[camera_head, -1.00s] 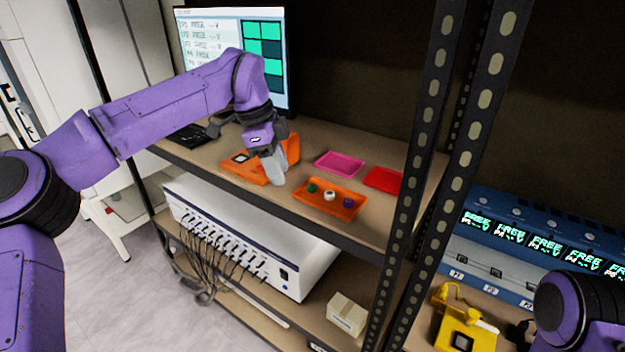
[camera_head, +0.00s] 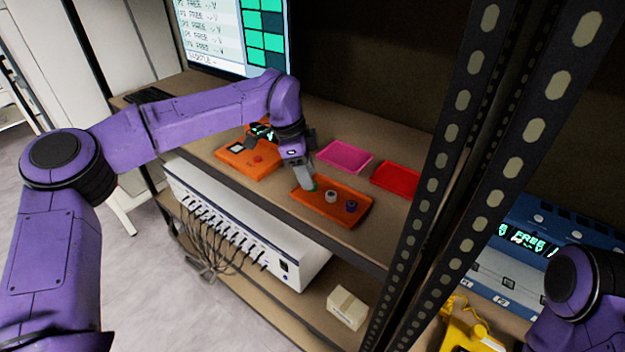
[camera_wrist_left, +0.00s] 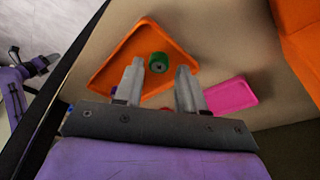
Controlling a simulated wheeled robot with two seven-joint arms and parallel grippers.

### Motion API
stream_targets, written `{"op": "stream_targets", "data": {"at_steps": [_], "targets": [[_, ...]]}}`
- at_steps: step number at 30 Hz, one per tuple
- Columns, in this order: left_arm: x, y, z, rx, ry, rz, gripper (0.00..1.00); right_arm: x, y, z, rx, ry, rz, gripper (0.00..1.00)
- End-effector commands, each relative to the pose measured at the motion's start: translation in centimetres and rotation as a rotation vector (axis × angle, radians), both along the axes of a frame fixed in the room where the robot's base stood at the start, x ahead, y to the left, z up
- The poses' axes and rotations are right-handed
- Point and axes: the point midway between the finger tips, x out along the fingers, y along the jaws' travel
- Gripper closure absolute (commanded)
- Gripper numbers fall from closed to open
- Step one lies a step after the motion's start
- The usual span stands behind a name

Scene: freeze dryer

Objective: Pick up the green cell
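The green cell (camera_head: 313,188) is at the left end of the orange tray (camera_head: 335,213), partly hidden by my left gripper in the head view. My left gripper (camera_head: 308,184) points down at it. In the left wrist view the green cell (camera_wrist_left: 158,62) shows between the two open fingertips (camera_wrist_left: 160,68), nearer the left one. I cannot tell how far beyond the tips it is. My right gripper is out of view.
A magenta tray (camera_head: 345,157) and a red tray (camera_head: 396,179) lie behind on the shelf. An orange device (camera_head: 236,160) stands to the left. Perforated shelf posts (camera_head: 458,120) rise at right. A monitor (camera_head: 235,35) stands at the back.

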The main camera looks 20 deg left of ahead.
Motion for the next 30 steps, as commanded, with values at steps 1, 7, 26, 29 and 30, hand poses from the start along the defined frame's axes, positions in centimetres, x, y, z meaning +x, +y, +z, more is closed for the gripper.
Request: {"op": "stream_targets", "data": {"at_steps": [1, 7, 26, 29, 30], "targets": [[0.0, -0.2, -0.4, 0.000, 0.003, -0.002, 0.60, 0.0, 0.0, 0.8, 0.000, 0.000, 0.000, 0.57], [0.2, -0.7, -2.0, 0.000, -0.002, -0.004, 0.60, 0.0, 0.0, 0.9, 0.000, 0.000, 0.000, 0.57], [0.2, -0.7, -1.5, 0.001, -0.003, -0.002, 1.00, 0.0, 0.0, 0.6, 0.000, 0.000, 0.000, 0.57], [0.3, -0.7, -0.4, 0.000, -0.004, -0.003, 1.00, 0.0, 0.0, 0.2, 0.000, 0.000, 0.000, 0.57], [0.3, -0.7, 0.3, 0.001, -0.006, -0.003, 1.00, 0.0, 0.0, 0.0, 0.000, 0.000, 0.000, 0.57]]}}
